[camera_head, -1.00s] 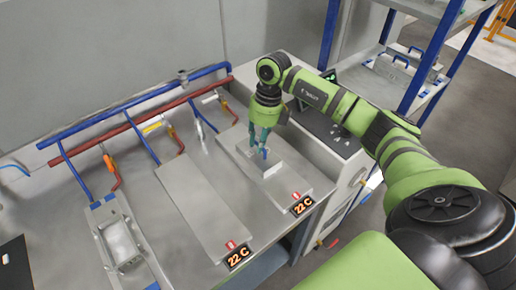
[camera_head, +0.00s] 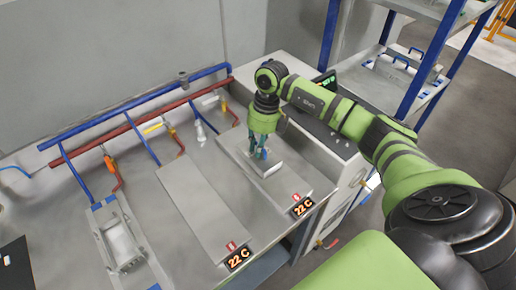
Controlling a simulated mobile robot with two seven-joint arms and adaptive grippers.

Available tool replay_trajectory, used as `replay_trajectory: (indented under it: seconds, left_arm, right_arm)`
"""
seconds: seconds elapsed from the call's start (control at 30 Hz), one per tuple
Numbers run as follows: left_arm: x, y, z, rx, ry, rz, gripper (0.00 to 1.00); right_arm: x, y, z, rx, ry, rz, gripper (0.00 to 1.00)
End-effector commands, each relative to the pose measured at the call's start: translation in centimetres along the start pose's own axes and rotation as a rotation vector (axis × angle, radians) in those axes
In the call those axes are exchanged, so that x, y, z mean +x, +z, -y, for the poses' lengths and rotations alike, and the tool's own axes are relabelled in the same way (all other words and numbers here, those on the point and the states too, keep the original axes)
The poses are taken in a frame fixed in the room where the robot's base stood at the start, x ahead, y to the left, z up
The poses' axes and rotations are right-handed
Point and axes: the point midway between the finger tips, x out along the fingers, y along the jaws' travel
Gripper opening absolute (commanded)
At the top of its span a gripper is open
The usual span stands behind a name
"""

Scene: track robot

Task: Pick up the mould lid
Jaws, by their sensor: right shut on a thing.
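A pale grey block, which I take to be the mould with its lid (camera_head: 269,169), sits on the right-hand flat plate. My right gripper (camera_head: 259,154) points down at its top and is shut on the lid's grip at the far left side of the block. The fingers hide the grip, and I cannot tell whether lid and lower part are apart. The block looks level and close to the plate. My left gripper is not in view.
A middle plate (camera_head: 200,205) is bare. Blue (camera_head: 140,104) and red (camera_head: 128,127) pipes with valves run along the back. A shelf (camera_head: 397,75) with blue-handled moulds stands at right.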

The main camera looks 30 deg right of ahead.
Motion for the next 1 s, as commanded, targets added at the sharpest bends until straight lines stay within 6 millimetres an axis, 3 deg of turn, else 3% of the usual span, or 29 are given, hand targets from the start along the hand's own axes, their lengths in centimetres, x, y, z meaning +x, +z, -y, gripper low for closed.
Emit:
replay_trajectory:
  seconds: [0.27, 0.7, 1.0]
  left_arm:
    - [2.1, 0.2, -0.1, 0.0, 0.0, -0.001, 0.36]
    - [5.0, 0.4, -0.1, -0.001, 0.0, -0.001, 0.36]
    - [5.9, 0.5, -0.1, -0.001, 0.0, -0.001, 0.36]
  right_arm:
    - [-3.7, -0.1, -0.6, -0.002, -0.003, 0.007, 0.0]
    - [-8.3, -8.3, -0.6, 0.001, -0.005, 0.005, 0.0]
    - [-10.3, -11.2, -0.8, 0.001, -0.001, 0.003, 0.0]
